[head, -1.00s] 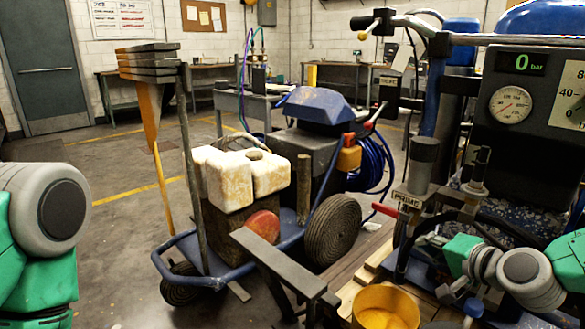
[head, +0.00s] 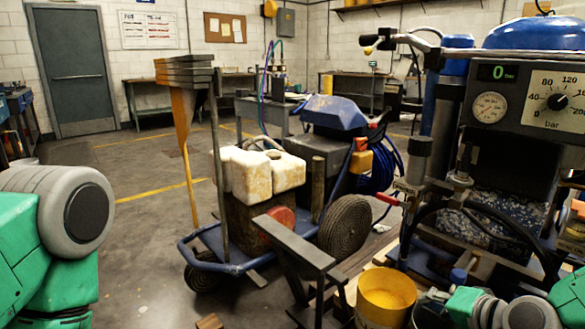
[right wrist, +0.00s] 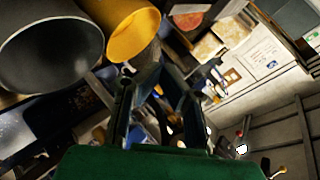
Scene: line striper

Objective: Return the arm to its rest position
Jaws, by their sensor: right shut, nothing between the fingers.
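My right arm (head: 500,310) shows as green and grey links at the bottom right of the head view, low beside the machine with the gauges. Its fingers are not clear there. In the right wrist view my right gripper (right wrist: 168,78) shows its dark fingers, shut with nothing held. My left arm (head: 60,225) shows as green and grey links at the left edge of the head view. The left gripper is out of the picture.
A yellow bucket (head: 387,297) stands near the right arm; it also shows in the wrist view (right wrist: 125,28) beside a dark bucket (right wrist: 50,45). The gauge panel (head: 535,95) is above right. A blue cart (head: 205,255) stands mid-floor; open floor (head: 140,250) lies left.

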